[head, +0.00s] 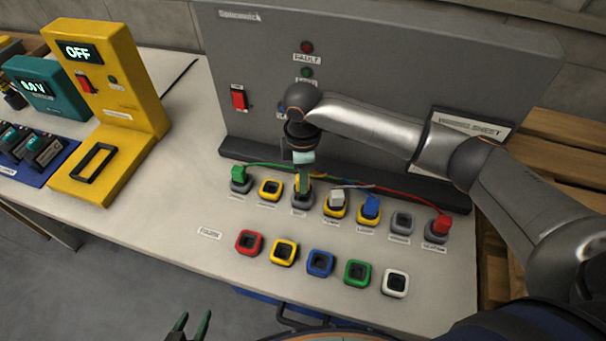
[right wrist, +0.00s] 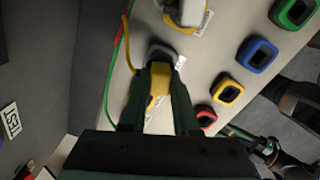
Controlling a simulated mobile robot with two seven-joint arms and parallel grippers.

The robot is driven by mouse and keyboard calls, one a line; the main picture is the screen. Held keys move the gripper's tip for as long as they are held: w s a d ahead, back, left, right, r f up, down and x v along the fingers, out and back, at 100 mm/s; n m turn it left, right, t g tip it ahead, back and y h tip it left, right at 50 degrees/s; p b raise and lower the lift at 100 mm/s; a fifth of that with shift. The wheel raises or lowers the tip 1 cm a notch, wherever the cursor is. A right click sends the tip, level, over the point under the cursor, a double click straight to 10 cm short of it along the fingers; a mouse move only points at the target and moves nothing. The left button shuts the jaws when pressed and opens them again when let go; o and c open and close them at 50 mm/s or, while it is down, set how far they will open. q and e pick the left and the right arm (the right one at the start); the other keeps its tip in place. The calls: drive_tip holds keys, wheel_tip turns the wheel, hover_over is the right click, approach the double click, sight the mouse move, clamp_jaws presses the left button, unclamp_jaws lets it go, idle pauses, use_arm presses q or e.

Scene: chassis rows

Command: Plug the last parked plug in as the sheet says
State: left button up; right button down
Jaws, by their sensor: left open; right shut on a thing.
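My right gripper (head: 303,192) is shut on a yellow plug (right wrist: 158,88) at the third socket from the left in the back row, which looks grey (right wrist: 160,52). I cannot tell how deep the plug sits. Green (head: 239,173), white (head: 337,198), blue (head: 371,206) and red (head: 442,222) plugs stand in other back-row sockets. A yellow socket (head: 270,188) and a grey socket (head: 401,222) there are empty. The wiring sheet (head: 472,126) is on the panel, partly behind my right arm and unreadable. My left gripper (head: 189,325) is open and empty at the bottom edge.
The front row of red (head: 249,242), yellow (head: 284,252), blue (head: 320,263), green (head: 357,273) and white (head: 395,282) holders is empty. Cables run behind the back row. A grey panel (head: 400,70) stands behind. A yellow meter (head: 110,75) reading OFF stands left.

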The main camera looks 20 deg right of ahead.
idle(0.4)
drive_tip(key=shift+p, duration=0.6)
drive_tip(key=shift+f+b, duration=0.55)
drive_tip(key=shift+f, duration=0.8)
drive_tip(key=c, duration=0.6)
unclamp_jaws()
wheel_tip(320, 180, up, 13)
drive_tip(key=shift+f, duration=0.2)
drive_tip(key=shift+s, duration=0.1)
